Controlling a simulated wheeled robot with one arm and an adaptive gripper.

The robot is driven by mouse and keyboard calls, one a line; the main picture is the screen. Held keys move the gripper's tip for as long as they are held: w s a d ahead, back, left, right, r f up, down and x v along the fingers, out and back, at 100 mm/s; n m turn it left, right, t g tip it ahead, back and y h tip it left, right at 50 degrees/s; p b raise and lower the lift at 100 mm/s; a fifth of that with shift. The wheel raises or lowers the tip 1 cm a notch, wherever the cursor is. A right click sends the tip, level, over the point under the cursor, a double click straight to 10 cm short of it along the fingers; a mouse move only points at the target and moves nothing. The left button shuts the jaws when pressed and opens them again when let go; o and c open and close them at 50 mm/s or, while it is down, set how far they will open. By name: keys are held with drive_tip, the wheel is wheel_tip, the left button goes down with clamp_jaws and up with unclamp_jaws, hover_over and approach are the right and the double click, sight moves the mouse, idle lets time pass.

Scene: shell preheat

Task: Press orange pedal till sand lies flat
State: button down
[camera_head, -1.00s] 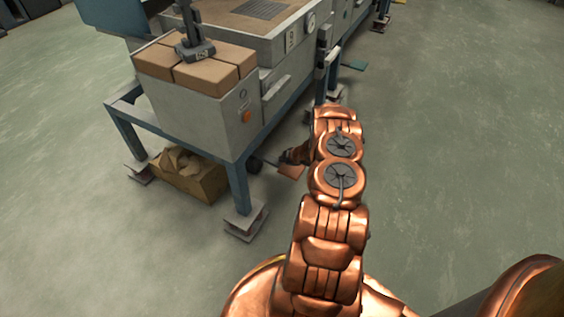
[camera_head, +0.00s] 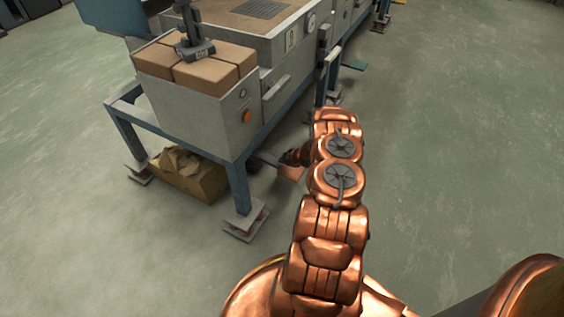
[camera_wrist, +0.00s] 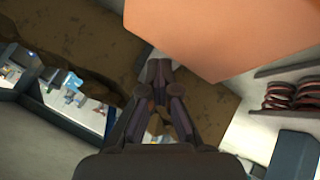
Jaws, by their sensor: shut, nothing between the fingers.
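The orange pedal (camera_head: 291,173) is a small flat plate low beside the machine's near leg in the head view. In the wrist view the pedal (camera_wrist: 215,35) is a large orange surface at the top, close to the fingers. My gripper (camera_head: 285,159) is low at the pedal, partly hidden behind my arm. In the wrist view my gripper (camera_wrist: 159,68) is shut and empty, its tips beside the orange surface's edge. I cannot tell whether they touch. A brown surface (camera_head: 229,17), possibly the sand, fills the machine's top box; its flatness is unclear.
The grey machine (camera_head: 205,103) stands on blue legs, with brown blocks (camera_head: 205,73) and a small orange button (camera_head: 247,116) on its near box. A teal plate (camera_head: 354,65) is farther back. The floor at right is clear.

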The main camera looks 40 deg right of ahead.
sight(282, 165)
drive_tip(key=shift+s+f+b, duration=0.1)
drive_tip(key=shift+f+b, duration=0.35)
drive_tip(key=shift+f, duration=0.75)
idle(1.2)
drive_tip(key=shift+r, duration=0.1)
idle(0.3)
drive_tip(key=shift+r+p, duration=0.85)
drive_tip(key=shift+r, duration=1.9)
drive_tip(key=shift+w+r, duration=0.1)
drive_tip(key=shift+w, duration=0.1)
drive_tip(key=shift+w+a+r+p, duration=0.1)
drive_tip(key=shift+r+p, duration=0.95)
drive_tip(key=shift+r, duration=1.35)
